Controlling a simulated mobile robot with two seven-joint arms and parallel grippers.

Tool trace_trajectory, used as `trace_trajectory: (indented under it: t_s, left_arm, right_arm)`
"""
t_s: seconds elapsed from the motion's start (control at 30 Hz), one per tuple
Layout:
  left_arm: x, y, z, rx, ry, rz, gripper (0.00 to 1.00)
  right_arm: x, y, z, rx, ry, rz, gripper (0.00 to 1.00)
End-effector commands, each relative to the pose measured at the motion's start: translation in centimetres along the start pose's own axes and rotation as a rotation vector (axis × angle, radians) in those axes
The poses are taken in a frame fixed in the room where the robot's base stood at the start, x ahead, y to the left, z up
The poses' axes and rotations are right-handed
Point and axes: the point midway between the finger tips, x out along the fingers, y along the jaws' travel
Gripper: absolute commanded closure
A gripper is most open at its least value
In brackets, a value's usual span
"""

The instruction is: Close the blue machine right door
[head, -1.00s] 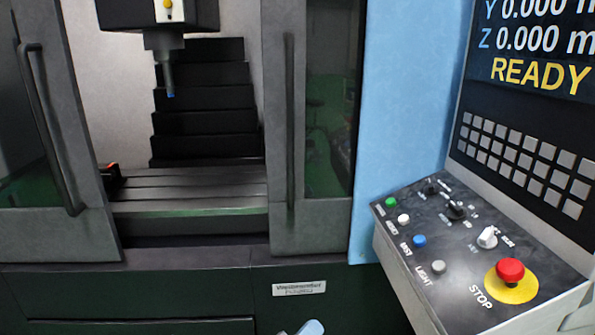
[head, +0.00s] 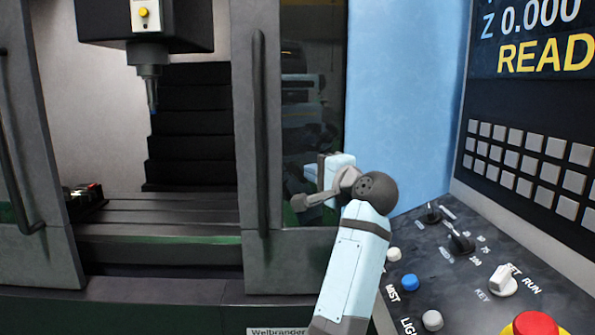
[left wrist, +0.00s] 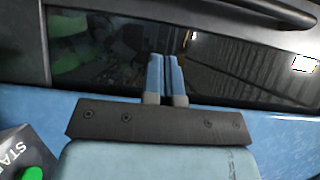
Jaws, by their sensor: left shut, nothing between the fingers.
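The right door (head: 247,215) of the blue machine has a grey frame, a long dark vertical handle (head: 259,130) and a dark glass pane (head: 312,40). A wide opening lies between it and the left door (head: 35,130). My left gripper (head: 309,172) is in front of the pane, right of the handle. In the left wrist view its two blue fingers (left wrist: 165,75) are together and empty, pointing at the glass (left wrist: 215,65). The handle (left wrist: 265,11) crosses the top right there. Whether the fingertips touch the glass is unclear. My right gripper is not seen.
The blue machine panel (head: 400,90) is right of the door. The control console with knobs, buttons and a red stop button (head: 535,324) is at lower right, close to my left arm. A spindle (head: 149,85) hangs inside the opening above the machine bed (head: 165,218).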

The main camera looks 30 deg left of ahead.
Motion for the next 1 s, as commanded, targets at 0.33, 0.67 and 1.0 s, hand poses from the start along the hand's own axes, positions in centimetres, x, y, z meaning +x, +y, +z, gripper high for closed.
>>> trace_trajectory:
  t_s: [0.33,0.67,1.0]
  left_arm:
    - [7.2,-0.2,0.2,0.006,-0.005,-0.006,1.0]
    - [11.3,-0.1,2.4,0.006,-0.003,-0.006,1.0]
    - [11.8,0.0,2.9,0.006,-0.002,-0.004,1.0]
  right_arm:
    - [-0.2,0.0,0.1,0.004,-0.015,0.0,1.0]
    - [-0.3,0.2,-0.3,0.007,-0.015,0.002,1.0]
    - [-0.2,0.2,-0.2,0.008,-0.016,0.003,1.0]
